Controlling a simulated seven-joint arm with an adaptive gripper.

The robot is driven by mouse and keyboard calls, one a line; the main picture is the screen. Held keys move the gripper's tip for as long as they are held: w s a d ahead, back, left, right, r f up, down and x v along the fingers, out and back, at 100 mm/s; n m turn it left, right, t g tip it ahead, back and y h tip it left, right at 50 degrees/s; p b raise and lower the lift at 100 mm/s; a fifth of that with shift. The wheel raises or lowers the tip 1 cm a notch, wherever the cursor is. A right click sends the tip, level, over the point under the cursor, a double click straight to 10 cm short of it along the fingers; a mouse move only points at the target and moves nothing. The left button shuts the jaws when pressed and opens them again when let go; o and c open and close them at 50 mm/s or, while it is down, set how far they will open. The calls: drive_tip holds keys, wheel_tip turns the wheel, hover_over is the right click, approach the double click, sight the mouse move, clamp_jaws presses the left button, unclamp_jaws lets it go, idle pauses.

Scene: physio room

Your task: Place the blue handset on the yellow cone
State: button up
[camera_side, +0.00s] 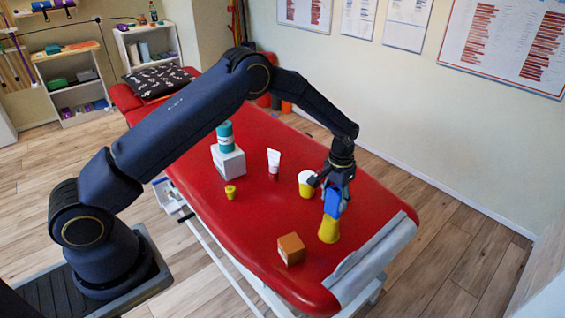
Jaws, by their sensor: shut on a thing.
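The blue handset (332,199) is held upright in my gripper (336,184) at the front right of the red treatment table. My gripper points down and is shut on it. The yellow cone (328,231) stands on the table directly below the handset. The lower end of the handset meets the top of the cone in the picture; I cannot tell whether they touch or a small gap remains. The cone's tip is hidden behind the handset.
On the red table (250,222) stand a brown box (291,249), a yellow and white tub (305,185), a white tube (273,162), a small yellow cup (230,192) and a white block (228,161) bearing a teal bottle (225,136). A grey towel (372,259) covers the near end.

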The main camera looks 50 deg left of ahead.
drive_tip(key=shift+f, duration=0.35)
drive_tip(key=shift+f, duration=0.15)
drive_tip(key=o, duration=1.2)
